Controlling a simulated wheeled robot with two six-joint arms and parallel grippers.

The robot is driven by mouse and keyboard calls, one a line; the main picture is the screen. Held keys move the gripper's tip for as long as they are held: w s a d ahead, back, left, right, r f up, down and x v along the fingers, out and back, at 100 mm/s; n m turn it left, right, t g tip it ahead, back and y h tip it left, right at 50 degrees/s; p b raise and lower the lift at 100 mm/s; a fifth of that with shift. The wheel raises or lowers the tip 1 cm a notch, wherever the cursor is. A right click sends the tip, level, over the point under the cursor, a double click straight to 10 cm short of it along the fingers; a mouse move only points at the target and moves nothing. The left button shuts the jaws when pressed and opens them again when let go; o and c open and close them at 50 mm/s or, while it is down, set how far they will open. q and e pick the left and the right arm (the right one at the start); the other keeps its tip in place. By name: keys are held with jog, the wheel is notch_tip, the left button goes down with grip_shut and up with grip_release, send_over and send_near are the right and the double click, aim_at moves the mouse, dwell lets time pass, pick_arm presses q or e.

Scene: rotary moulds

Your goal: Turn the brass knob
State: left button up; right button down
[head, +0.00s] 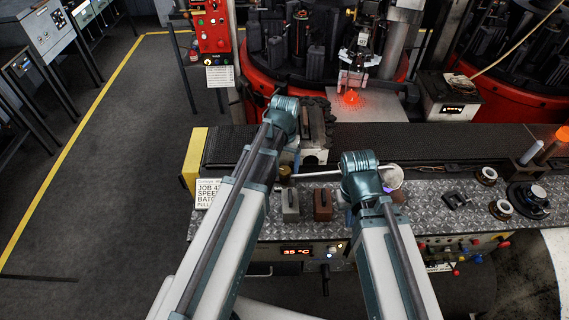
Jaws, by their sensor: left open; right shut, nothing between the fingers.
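A small brass-coloured knob (285,173) stands at the back edge of the metal-plate bench, left of centre in the head view. My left gripper (289,158) points down just above and behind it and is open. My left forearm and wrist cover most of its fingers, and I cannot tell whether they touch the knob. My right gripper (354,205) is low over the bench, right of the knob and apart from it. It is shut and empty, mostly hidden behind its teal wrist.
Two small blocks, one grey (290,205) and one dark red (322,204), stand on the tread-plate bench (420,205) between my arms. A job sign (207,194) stands at left. A dark conveyor (450,150) runs behind. A glowing orange piece (352,98) lies further back.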

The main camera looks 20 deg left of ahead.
aim_at(284, 170)
pick_arm(q)
notch_tip(284, 170, up, 12)
jog(key=p, duration=1.1)
jog(key=shift+r+p, duration=0.15)
jog(key=shift+p, duration=0.15)
pick_arm(e)
notch_tip(284, 170, up, 12)
jog(key=shift+r, duration=0.15)
